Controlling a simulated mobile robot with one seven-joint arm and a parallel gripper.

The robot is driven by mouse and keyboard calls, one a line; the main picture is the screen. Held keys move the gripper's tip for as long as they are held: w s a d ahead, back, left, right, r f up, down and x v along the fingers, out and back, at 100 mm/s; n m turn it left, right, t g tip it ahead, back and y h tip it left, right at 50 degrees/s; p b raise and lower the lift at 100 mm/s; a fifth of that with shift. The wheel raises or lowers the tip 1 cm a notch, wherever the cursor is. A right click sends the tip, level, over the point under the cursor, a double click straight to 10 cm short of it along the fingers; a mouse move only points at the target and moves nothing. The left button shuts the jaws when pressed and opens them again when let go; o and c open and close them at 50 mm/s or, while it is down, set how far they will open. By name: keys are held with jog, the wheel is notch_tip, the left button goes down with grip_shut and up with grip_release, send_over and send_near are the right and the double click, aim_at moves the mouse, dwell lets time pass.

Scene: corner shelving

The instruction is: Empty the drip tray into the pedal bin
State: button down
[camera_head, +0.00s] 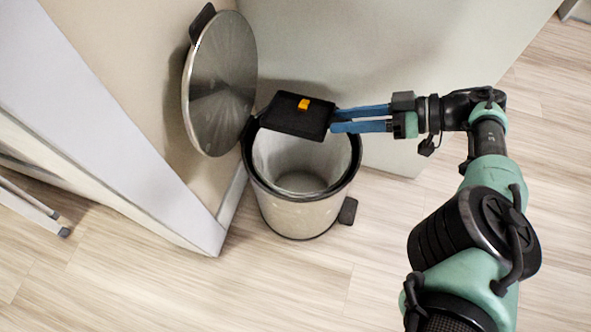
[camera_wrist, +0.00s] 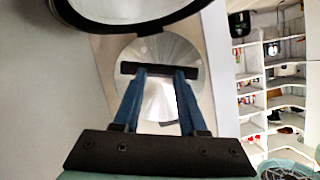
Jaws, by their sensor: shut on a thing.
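The drip tray (camera_head: 283,119) is a flat black rectangular piece with a small orange part on the face towards the head camera. My gripper (camera_head: 334,119) is shut on its right edge with blue fingers and holds it above the back part of the pedal bin (camera_head: 302,213). In the wrist view the tray (camera_wrist: 160,69) shows edge-on as a thin black bar between the fingertips. Its exact tilt and any liquid cannot be told. The bin's round metal lid (camera_head: 222,84) stands open at the left. The visible part of the grey liner looks empty.
A wall corner and a white panel (camera_head: 120,150) stand close on the bin's left. A pale panel (camera_head: 400,70) rises behind it. The bin's black pedal (camera_head: 348,211) sticks out at the right. The floor in front is clear. Shelves (camera_wrist: 270,90) show at the right in the wrist view.

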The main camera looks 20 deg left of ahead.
jog(key=shift+f+b, duration=0.25)
jog(key=shift+b, duration=0.6)
jog(key=m+b, duration=0.1)
jog(key=b, duration=0.4)
jog(key=m+g+b, duration=0.1)
jog(key=b, duration=0.4)
jog(key=shift+w+g, duration=0.25)
jog(key=shift+g, duration=0.05)
jog(key=shift+r, duration=0.15)
jog(key=shift+f+b, duration=0.2)
jog(key=shift+b, duration=0.1)
jog(key=shift+r, duration=0.15)
dwell(0.8)
jog(key=shift+p, duration=0.3)
